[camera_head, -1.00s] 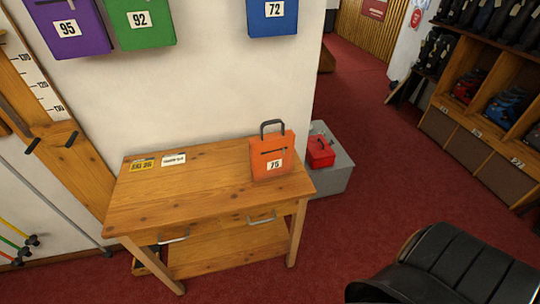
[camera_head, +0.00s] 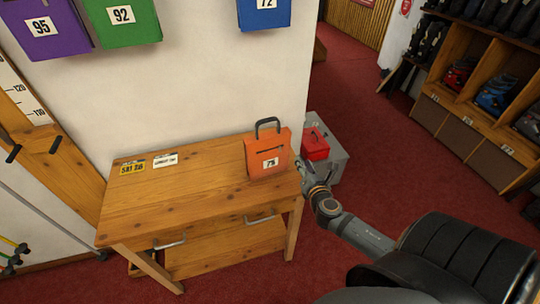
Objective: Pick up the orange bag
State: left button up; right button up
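The orange bag (camera_head: 268,155) stands upright on the right end of the wooden table (camera_head: 185,200). It has a dark handle arching above its top and a white label reading 75. My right gripper (camera_head: 302,168) is beside the bag's right side, at the table's right edge, with its arm coming in from the lower right. It is small and seen from behind, so I cannot tell whether its fingers are open or touch the bag. My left gripper is not in view.
Two labels (camera_head: 133,167) lie on the table's left part; its middle is clear. A red box (camera_head: 315,144) sits on a grey block (camera_head: 335,165) behind my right gripper. Purple, green (camera_head: 122,20) and blue bags hang on the wall. Boot shelves (camera_head: 475,100) stand at right.

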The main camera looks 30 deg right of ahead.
aim_at(279, 129)
jog(key=w+a+r+n+t+y, duration=0.3)
jog(key=a+r+n, duration=0.1)
jog(key=r+n, duration=0.45)
jog(key=shift+n, duration=0.25)
jog(key=w, duration=0.1)
jog(key=w+p, duration=0.1)
jog(key=w, duration=0.1)
jog(key=w+d, duration=0.1)
jog(key=w, duration=0.1)
jog(key=shift+f+p, duration=0.35)
jog(key=shift+p, duration=0.05)
jog(key=w, duration=0.1)
jog(key=w+p, duration=0.1)
jog(key=w, duration=0.2)
jog(key=shift+w+d+r+p, duration=0.2)
jog(key=shift+d+r+p, duration=0.05)
jog(key=shift+d+p, duration=0.05)
jog(key=shift+w+f, duration=0.15)
jog(key=shift+w, duration=0.2)
jog(key=shift+s, duration=0.2)
jog(key=shift+c, duration=1.2)
grip_shut()
